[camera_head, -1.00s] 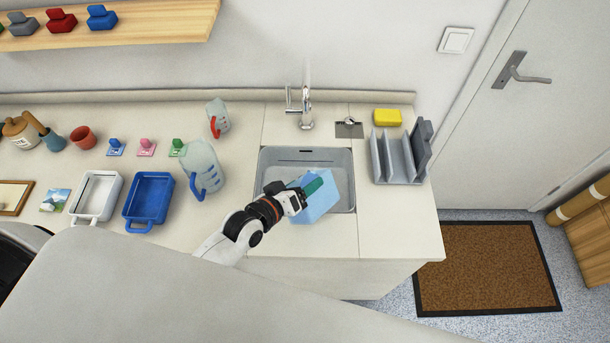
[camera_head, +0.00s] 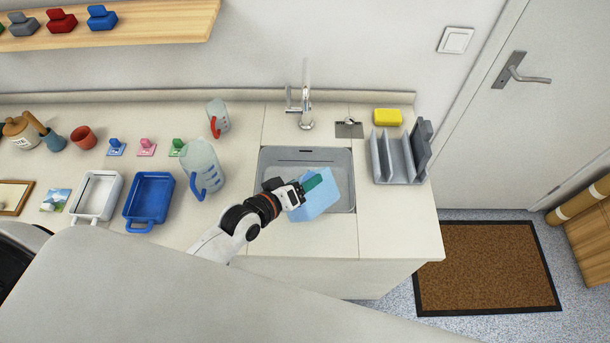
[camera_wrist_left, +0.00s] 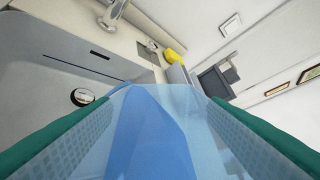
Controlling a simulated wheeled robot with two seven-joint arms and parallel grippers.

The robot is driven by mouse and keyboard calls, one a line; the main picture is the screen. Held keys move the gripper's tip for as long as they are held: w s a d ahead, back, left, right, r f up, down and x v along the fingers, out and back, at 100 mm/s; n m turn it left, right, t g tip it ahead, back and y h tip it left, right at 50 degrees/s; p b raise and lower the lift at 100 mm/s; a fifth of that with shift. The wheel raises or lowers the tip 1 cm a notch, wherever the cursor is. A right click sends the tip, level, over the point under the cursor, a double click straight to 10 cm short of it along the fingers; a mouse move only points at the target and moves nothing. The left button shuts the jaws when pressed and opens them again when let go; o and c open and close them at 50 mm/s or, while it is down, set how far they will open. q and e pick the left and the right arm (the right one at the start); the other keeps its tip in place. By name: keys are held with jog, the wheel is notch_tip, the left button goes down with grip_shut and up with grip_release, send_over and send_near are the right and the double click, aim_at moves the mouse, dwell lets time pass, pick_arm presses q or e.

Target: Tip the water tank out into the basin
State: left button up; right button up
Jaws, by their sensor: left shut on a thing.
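A translucent light-blue water tank (camera_head: 319,197) is over the front part of the grey basin (camera_head: 277,162), tilted. My left gripper (camera_head: 311,186), with green finger pads, is shut on the tank. In the left wrist view the tank (camera_wrist_left: 155,130) fills the lower middle between the two green pads. A darker blue area shows inside it; I cannot tell for sure whether it is water. The basin (camera_wrist_left: 40,75) and its drain show beyond it in that view. I see no stream leaving the tank. My right gripper is not in view.
A chrome tap (camera_head: 305,110) stands behind the basin. A grey rack (camera_head: 396,160) and a yellow sponge (camera_head: 387,116) are to its right. A clear jug (camera_head: 201,165), a blue tray (camera_head: 149,199) and a white tray (camera_head: 95,194) stand to the left.

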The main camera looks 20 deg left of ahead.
pick_arm(q)
jog(key=shift+w+a+r, duration=0.1)
jog(key=shift+r, duration=0.05)
jog(key=shift+w+a+f+n+g+h+b, duration=0.35)
jog(key=shift+f+n+g+b, duration=0.2)
jog(key=shift+b, duration=0.2)
dwell(1.0)
jog(key=shift+w+a+r+n+g+h+b, duration=0.3)
jog(key=shift+r+n+g+h+b, duration=0.1)
jog(key=shift+n, duration=0.15)
dwell(0.8)
jog(key=shift+w+a+f+n+g+h+b, duration=0.35)
jog(key=shift+w+a+f+n+b, duration=0.15)
jog(key=shift+w+a, duration=0.25)
dwell(0.7)
jog(key=shift+w+a+n+g+h, duration=0.3)
jog(key=shift+w+a+n+g, duration=0.1)
jog(key=shift+n, duration=0.1)
dwell(0.7)
